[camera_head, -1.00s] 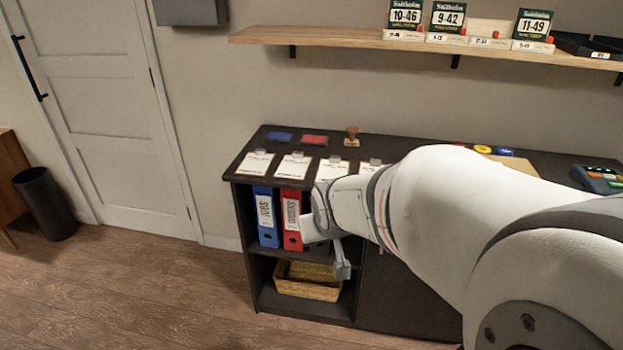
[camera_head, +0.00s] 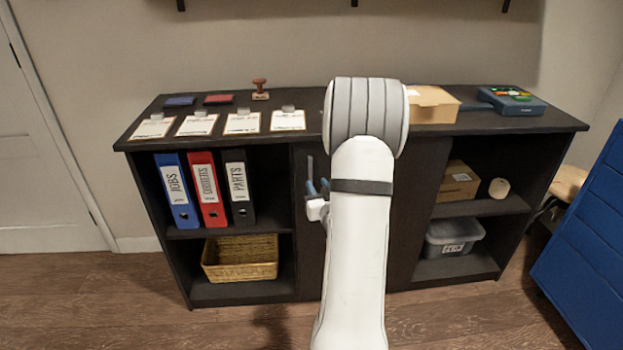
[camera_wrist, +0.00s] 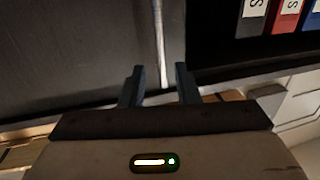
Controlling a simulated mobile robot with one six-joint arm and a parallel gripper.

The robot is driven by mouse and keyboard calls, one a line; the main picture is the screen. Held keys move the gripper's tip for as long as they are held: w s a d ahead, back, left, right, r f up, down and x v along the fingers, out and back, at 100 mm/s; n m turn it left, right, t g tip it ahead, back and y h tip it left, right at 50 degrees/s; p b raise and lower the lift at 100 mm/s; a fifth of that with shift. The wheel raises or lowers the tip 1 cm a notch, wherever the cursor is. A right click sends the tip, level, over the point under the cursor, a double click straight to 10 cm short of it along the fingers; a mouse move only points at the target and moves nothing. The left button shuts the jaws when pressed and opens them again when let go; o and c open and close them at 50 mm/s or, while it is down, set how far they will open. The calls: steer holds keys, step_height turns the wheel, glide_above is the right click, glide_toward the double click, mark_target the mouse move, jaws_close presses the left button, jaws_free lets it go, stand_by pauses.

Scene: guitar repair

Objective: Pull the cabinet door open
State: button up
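The dark cabinet (camera_head: 290,275) has a plain door (camera_head: 425,185) in its middle, partly hidden behind my arm. The door looks closed. A slim grey upright handle (camera_head: 310,168) is near the door's left edge. My gripper (camera_head: 318,188) is in front of the door at the handle, its fingers partly hidden. In the wrist view, my gripper (camera_wrist: 160,75) is open, with its two dark fingers apart. The bright handle (camera_wrist: 159,45) lines up with the gap between them, and the door (camera_wrist: 75,50) fills the left. I cannot tell whether a finger touches the handle.
Open shelves on the left hold binders (camera_head: 208,190) and a wicker basket (camera_head: 240,260). Right shelves hold a cardboard box (camera_head: 458,182) and a grey bin (camera_head: 453,237). Clipboards (camera_head: 243,123) lie on top. A blue cabinet (camera_head: 590,235) stands at right. Floor is clear in front.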

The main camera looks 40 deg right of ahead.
mark_target(311, 174)
steer(key=x, duration=0.7)
steer(key=shift+c, duration=0.3)
jaws_close()
